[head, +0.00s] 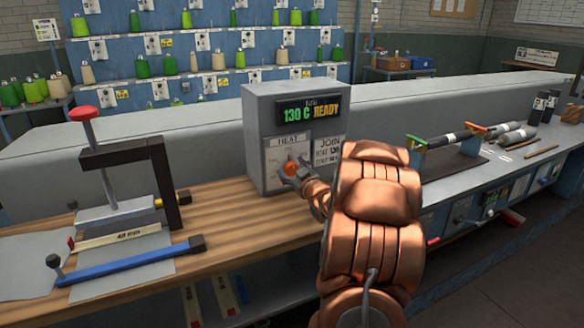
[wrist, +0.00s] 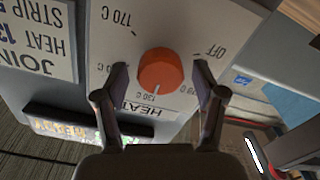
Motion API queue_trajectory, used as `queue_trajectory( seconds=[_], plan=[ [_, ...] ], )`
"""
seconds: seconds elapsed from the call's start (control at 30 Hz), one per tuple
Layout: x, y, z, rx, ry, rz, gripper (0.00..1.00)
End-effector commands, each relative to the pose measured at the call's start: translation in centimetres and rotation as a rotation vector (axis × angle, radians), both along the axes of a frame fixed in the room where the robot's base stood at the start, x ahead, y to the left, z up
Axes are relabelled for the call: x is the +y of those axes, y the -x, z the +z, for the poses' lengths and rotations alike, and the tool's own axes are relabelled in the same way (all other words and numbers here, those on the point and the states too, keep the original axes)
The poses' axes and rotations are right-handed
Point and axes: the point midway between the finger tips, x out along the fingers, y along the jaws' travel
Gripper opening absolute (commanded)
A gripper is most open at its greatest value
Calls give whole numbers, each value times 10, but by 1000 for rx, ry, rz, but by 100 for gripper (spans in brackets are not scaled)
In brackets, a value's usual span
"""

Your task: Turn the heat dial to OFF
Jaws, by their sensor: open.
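The heat dial (head: 291,169) is a round orange knob on the white HEAT panel of a grey control box (head: 262,110). In the wrist view, which shows the panel upside down, the dial (wrist: 160,68) has a white mark pointing at the 130 C label. The OFF label (wrist: 215,49) is at the upper right, and 170 C is at the upper left. My gripper (wrist: 161,74) is open, one finger on each side of the dial, with a gap visible on both sides. In the head view, my gripper (head: 295,171) is at the dial and partly covers the panel.
The box display (head: 310,109) reads 130 C READY. A roller stand (head: 450,160) is at right. Spool racks stand behind.

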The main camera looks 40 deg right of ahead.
Motion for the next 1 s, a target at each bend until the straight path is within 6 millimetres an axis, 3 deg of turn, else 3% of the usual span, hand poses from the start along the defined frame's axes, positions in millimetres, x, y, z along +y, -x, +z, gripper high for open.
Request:
queue_trajectory(
  seconds=[0.33, 0.9, 1.0],
  plan=[
    [-1, -2, 0, 1, -1, 0, 69],
    [-1, -2, -1, 1, -1, -2, 10],
    [-2, -2, -1, 2, 0, -2, 10]
  ],
)
